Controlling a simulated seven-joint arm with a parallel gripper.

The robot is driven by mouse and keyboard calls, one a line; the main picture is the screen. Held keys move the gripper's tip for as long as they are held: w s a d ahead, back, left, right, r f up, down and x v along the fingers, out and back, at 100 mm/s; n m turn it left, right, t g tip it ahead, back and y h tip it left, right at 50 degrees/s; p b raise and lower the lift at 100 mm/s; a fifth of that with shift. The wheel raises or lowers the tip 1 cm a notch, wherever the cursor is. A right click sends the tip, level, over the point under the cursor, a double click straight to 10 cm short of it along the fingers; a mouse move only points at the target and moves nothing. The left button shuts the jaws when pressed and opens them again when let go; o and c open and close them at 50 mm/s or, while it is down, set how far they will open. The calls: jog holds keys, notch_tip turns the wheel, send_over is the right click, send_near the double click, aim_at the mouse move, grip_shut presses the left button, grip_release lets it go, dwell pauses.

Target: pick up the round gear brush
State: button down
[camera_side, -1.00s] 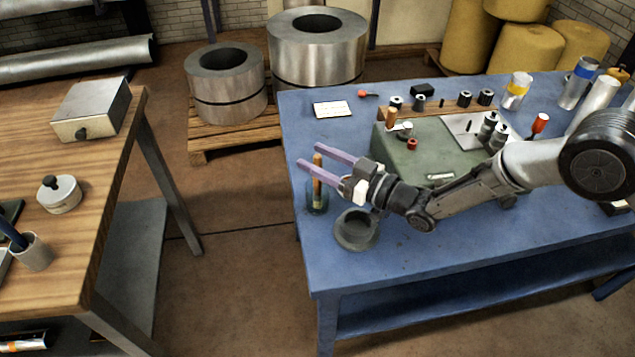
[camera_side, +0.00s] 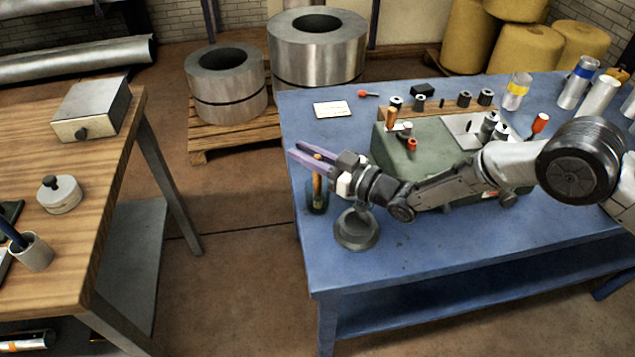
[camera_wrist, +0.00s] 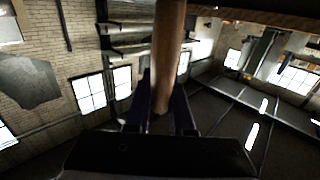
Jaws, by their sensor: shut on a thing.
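The round gear brush, seen as a wooden handle (camera_side: 317,186), stands nearly upright in a small dark glass jar (camera_side: 317,205) near the left edge of the blue table. Its bristle end is not clear inside the jar. My gripper (camera_side: 296,149) lies almost level above the jar, its purple fingers shut on the handle. In the wrist view, the handle (camera_wrist: 168,50) rises between the two fingers (camera_wrist: 162,90).
A round grey dish (camera_side: 356,230) stands beside the jar, under my wrist. A green machine (camera_side: 430,155) with small parts on top is behind my arm. A white card (camera_side: 332,109) lies at the back left. The table's front (camera_side: 450,240) is clear.

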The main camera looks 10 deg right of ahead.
notch_tip(320, 180, up, 15)
dwell(1.4)
